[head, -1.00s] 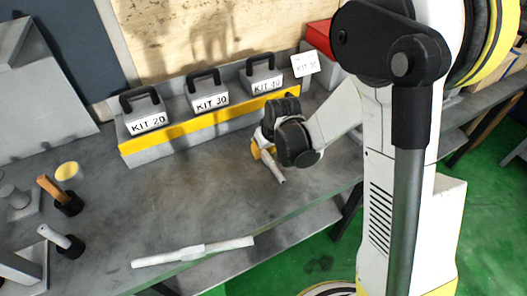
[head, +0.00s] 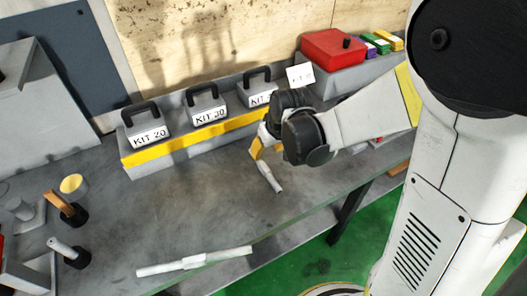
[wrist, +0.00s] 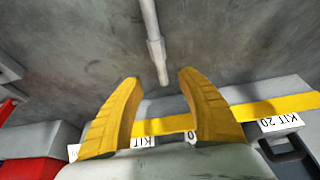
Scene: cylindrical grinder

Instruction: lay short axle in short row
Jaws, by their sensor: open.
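A light grey stepped axle (head: 270,177) lies on the bench just under my gripper (head: 256,158) in the head view. In the wrist view this axle (wrist: 153,38) runs down from the top edge, and its narrow end lies between the lines of my two fingertips. My gripper (wrist: 160,77) is open, with its yellow fingers apart and nothing clamped between them. A longer stepped axle (head: 195,261) lies at the bench's front edge. Part of the near axle is hidden behind my gripper in the head view. I cannot make out a short row.
Kit boxes with black handles, such as KIT 20 (head: 148,137), stand on a yellow-edged grey shelf (head: 180,145) at the back. A red box (head: 333,48) is at back right. Upright handled tools (head: 66,208) stand at left. The middle of the bench (head: 170,205) is clear.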

